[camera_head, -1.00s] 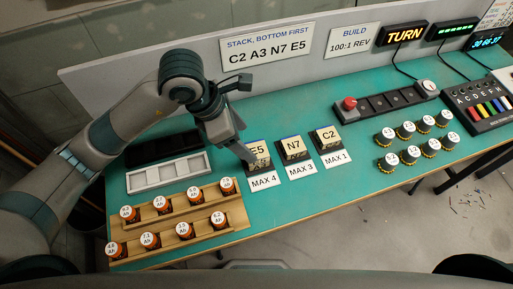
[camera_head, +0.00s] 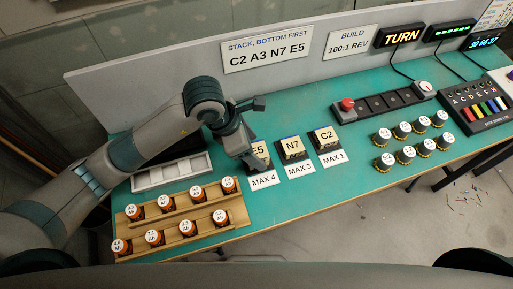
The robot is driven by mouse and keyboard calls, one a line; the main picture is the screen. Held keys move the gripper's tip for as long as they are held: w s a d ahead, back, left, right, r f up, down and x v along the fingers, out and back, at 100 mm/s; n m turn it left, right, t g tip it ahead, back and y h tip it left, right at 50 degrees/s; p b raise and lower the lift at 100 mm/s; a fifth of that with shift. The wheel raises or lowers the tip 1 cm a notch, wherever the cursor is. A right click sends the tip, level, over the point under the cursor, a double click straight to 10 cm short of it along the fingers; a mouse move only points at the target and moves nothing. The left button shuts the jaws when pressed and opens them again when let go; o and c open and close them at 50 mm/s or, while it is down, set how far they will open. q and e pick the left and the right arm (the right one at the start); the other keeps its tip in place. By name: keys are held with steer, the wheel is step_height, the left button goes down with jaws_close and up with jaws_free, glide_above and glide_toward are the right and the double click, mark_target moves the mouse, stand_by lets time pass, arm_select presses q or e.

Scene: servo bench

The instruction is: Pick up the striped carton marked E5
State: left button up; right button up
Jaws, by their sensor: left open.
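The carton marked E5 (camera_head: 260,149) stands on the green bench behind the MAX 4 label, at the left end of a row of cartons. It has a cream face and a dark base; the gripper hides its left part. My left gripper (camera_head: 248,163) points down at the left side of this carton, with its jaws open. Whether a finger touches the carton, or one is behind it, I cannot tell. Cartons N7 (camera_head: 293,147) and C2 (camera_head: 327,137) stand to its right. My right gripper is not in view.
A pale empty tray (camera_head: 160,178) and a wooden rack (camera_head: 240,211) of orange bottles lie left of the cartons. Several white-topped round pieces (camera_head: 403,130) stand to the right. A grey panel (camera_head: 290,75) with signs runs behind. The bench's front middle is clear.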

mark_target(262, 148)
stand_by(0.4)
arm_select(q)
steer(key=c, duration=1.1)
steer(key=shift+c, duration=0.2)
